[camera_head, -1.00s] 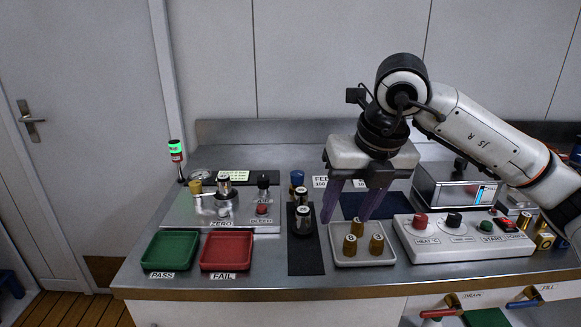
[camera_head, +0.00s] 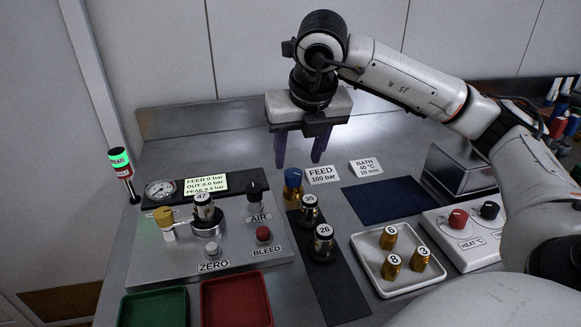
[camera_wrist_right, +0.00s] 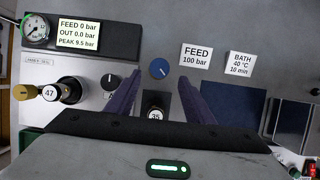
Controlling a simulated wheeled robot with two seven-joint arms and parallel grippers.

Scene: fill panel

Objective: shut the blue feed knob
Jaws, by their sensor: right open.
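The blue feed knob (camera_head: 293,177) stands on the bench behind the dark strip, left of the FEED 100 bar label (camera_head: 321,174). In the wrist view the blue knob (camera_wrist_right: 159,69) shows from above, with a pale pointer line slanting across its top. My right gripper (camera_head: 299,163) is open and empty, its purple fingers pointing down near the knob. In the wrist view the knob appears between and just beyond the right gripper's fingertips (camera_wrist_right: 160,80); contact is not visible. My left gripper is not in view.
The panel display (camera_head: 206,184) reads FEED 0 bar, OUT 0.0 bar and PEAK 9.5 bar. Black-capped cylinders 35 (camera_head: 309,208) and 26 (camera_head: 324,241) stand in front of the knob. The AIR knob (camera_head: 255,191) is to its left. A tray (camera_head: 408,288) holds brass pieces.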

